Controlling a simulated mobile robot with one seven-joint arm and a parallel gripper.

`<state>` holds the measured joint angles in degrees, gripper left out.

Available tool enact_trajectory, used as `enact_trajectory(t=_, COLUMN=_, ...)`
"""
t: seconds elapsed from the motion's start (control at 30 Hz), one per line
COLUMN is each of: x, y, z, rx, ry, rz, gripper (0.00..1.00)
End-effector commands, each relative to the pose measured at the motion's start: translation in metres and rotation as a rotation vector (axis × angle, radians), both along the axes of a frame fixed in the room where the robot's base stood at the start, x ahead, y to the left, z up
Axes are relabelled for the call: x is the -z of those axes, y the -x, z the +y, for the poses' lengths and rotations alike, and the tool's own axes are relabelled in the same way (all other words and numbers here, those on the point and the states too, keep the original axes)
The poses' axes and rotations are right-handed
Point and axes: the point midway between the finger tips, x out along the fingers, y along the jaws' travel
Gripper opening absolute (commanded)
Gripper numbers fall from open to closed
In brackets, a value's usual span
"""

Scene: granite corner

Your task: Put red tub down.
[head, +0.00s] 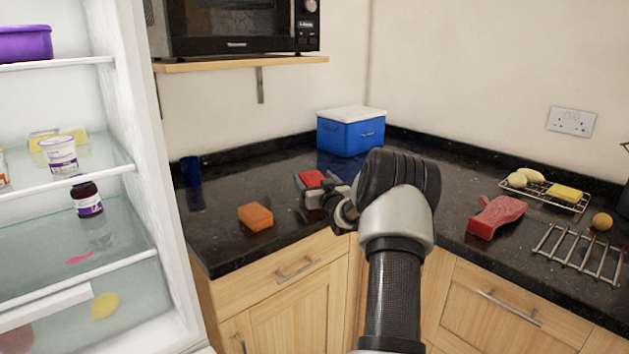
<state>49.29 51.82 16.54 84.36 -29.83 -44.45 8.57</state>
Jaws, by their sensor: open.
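The red tub (309,179) is a small red shape on the dark granite counter, left of the corner. My gripper (314,190) is right at it, reaching in from the right with its jaws open. The jaws and wrist hide part of the tub, so only its red top shows clearly. I cannot tell whether the jaws touch it. The tub appears to rest on the counter (240,185).
An orange block (255,217) lies to the left, near the front edge. A blue cool box (351,130) stands in the corner and a blue cup (190,170) at the left. The open fridge (150,150) borders the left.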

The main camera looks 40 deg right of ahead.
Motion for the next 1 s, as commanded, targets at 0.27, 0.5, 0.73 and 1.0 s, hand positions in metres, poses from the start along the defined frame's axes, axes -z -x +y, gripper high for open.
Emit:
enact_trajectory(t=0.27, x=-0.003, y=0.016, z=0.005, rx=0.000, ry=-0.001, rz=0.002, gripper=0.76)
enact_trajectory(t=0.5, x=-0.004, y=0.067, z=0.021, rx=0.002, ry=-0.001, rz=0.002, gripper=0.76)
enact_trajectory(t=0.73, x=-0.003, y=0.103, z=0.033, rx=0.000, ry=0.001, rz=0.001, gripper=0.76)
enact_trajectory(t=1.0, x=-0.002, y=0.115, z=0.037, rx=0.000, ry=0.001, rz=0.000, gripper=0.76)
